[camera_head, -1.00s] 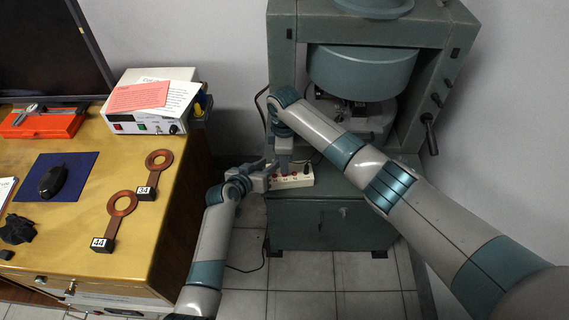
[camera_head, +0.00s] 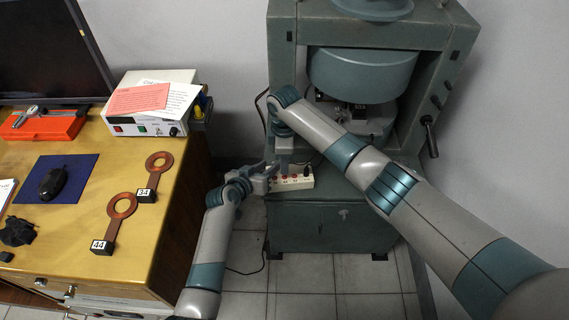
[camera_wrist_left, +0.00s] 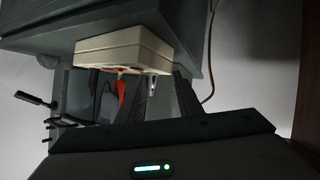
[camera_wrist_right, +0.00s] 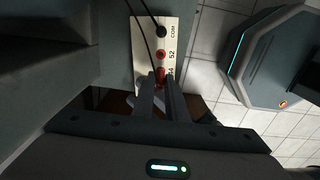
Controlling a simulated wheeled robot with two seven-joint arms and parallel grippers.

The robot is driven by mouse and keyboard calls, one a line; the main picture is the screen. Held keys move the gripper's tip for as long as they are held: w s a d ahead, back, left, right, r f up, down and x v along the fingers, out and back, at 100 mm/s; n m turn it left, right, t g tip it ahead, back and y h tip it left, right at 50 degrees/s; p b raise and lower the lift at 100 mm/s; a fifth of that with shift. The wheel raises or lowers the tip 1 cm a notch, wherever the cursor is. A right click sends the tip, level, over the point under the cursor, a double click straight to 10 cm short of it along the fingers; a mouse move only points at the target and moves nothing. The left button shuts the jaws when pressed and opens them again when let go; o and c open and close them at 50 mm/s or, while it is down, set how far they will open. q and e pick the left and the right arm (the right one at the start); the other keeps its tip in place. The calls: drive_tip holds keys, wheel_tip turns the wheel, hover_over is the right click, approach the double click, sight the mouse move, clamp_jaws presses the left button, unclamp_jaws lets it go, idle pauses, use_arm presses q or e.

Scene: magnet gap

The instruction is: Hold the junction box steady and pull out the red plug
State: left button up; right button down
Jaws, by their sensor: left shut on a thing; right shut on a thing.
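The junction box (camera_head: 297,183) is a long white strip with red sockets, lying on the green machine's ledge. My left gripper (camera_head: 270,173) is shut on the box's left end. My right gripper (camera_head: 284,163) reaches down from above and is shut on the red plug (camera_wrist_right: 159,74), which also shows between its fingers in the left wrist view (camera_wrist_left: 122,88). The fingers hide whether the plug is fully seated.
A black plug (camera_wrist_right: 161,31) with dark cables stands at the box's COM end. The green machine (camera_head: 330,225) rises behind and below the box. A wooden desk (camera_head: 170,215) with a white power supply (camera_head: 150,125) stands at left.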

use_arm(q)
drive_tip(key=shift+s+f, duration=0.25)
drive_tip(key=shift+f, duration=0.15)
use_arm(e)
drive_tip(key=shift+r, duration=2.8)
use_arm(q)
drive_tip(key=o, duration=1.4)
drive_tip(key=shift+c, duration=0.2)
drive_tip(key=shift+w, duration=0.1)
drive_tip(key=shift+r, duration=0.1)
